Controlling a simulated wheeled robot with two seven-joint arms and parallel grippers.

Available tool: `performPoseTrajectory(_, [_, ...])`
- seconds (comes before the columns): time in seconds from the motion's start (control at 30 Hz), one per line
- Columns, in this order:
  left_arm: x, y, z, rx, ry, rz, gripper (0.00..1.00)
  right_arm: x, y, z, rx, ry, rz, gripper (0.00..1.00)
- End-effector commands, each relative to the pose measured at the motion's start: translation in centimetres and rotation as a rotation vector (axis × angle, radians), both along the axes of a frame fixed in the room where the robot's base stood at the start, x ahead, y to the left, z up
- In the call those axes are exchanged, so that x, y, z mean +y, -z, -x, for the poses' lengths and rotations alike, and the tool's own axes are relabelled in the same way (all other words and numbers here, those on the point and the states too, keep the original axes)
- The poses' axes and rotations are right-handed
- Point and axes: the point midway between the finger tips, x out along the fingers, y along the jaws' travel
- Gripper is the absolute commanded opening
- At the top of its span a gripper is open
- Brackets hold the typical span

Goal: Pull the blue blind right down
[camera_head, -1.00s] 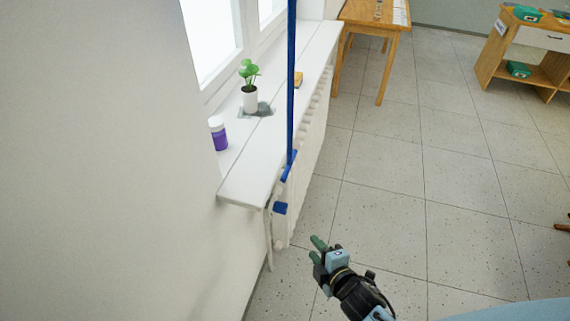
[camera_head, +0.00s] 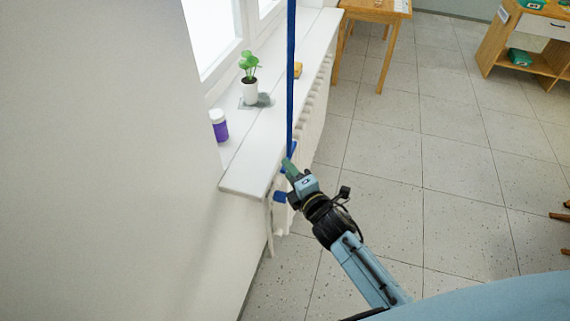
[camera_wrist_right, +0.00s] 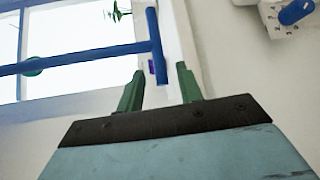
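A long thin blue rod (camera_head: 291,80) hangs upright in front of the window sill and ends in a short crossbar (camera_wrist_right: 155,40). No spread of blue blind cloth shows in either view. My right gripper (camera_head: 287,167) is at the rod's lower end, by the sill's edge, and covers part of the crossbar in the head view. In the right wrist view its two green fingers (camera_wrist_right: 160,88) stand apart, with the crossbar's end showing in line with the gap between them. I cannot tell whether they touch it. My left gripper is out of view.
The white sill (camera_head: 245,165) carries a potted plant (camera_head: 249,88), a purple jar with a white lid (camera_head: 219,126) and a yellow block (camera_head: 298,70). A radiator (camera_head: 309,125) stands below with a blue knob (camera_head: 280,197). Open tiled floor (camera_head: 400,160) lies to the right.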

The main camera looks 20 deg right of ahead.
Motion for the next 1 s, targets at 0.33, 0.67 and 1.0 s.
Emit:
performPoseTrajectory(0.33, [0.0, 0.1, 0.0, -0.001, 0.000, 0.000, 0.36, 0.6, 0.5, -3.3, 0.000, 0.001, 0.000, 0.36])
performPoseTrajectory(0.67, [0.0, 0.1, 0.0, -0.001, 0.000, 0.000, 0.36, 0.6, 0.5, -3.4, 0.000, 0.000, -0.001, 0.32])
performPoseTrajectory(1.0, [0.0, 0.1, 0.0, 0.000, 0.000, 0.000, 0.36, 0.6, 0.5, -3.4, 0.001, 0.000, -0.001, 0.00])
